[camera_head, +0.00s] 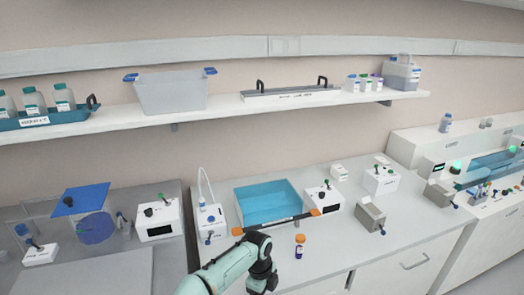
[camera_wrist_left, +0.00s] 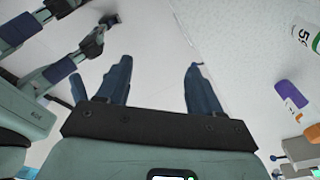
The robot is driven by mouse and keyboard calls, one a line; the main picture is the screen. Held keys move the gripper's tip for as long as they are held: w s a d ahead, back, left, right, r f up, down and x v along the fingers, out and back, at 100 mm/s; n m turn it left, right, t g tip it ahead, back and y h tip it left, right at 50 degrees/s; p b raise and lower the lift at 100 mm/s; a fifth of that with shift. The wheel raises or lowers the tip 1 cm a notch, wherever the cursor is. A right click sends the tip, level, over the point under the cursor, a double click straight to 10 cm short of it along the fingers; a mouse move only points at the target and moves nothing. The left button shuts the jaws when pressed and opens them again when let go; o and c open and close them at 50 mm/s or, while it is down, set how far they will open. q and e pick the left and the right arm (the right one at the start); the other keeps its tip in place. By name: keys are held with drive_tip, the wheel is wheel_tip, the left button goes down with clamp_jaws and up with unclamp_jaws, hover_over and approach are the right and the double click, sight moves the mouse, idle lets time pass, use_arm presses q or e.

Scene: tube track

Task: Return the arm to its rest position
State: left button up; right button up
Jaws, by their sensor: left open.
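In the head view, a teal arm of mine rises from the bottom edge and bends down to a dark end (camera_head: 262,278) in front of the bench; its fingers cannot be made out there. In the left wrist view, my left gripper (camera_wrist_left: 158,78) is open, with two dark blue fingers spread apart and nothing between them. My right gripper is not recognisable in either view.
Behind the arm are a blue-water bath (camera_head: 268,222) and a white device (camera_head: 212,220).

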use_arm(q)
drive_tip(key=s+a+f+n+g+h, duration=0.1)
drive_tip(key=s+a+f+n+h, duration=0.15)
drive_tip(key=s+f+n, duration=0.7)
drive_tip(key=s+a+f+n+h, duration=0.1)
drive_tip(key=s+a+f+n, duration=0.25)
drive_tip(key=s+f, duration=0.65)
drive_tip(key=s+a+f+n, duration=0.3)
drive_tip(key=s+n, duration=0.4)
drive_tip(key=s, duration=0.2)
drive_tip(key=s+a+f+n, duration=0.4)
drive_tip(key=s+n, duration=0.3)
drive_tip(key=s, duration=0.1)
drive_tip(key=shift+s+n+t+y, duration=0.3)
drive_tip(key=shift+s+y, duration=0.1)
drive_tip(key=shift+y, duration=0.05)
use_arm(e)
drive_tip(key=s+d+f+n+g+h, duration=0.2)
drive_tip(key=s+f+n+h, duration=0.3)
drive_tip(key=s+f+n, duration=0.3)
drive_tip(key=s+d+f+n+g+h, duration=0.3)
drive_tip(key=s+f+n, duration=0.5)
drive_tip(key=s, duration=0.4)
drive_tip(key=shift+s+d+f+n+h, duration=0.15)
drive_tip(key=shift+d+f+n+h, duration=0.2)
drive_tip(key=shift+d+n+h, duration=0.45)
drive_tip(key=shift+a+m, duration=0.1)
drive_tip(key=shift+m, duration=0.2)
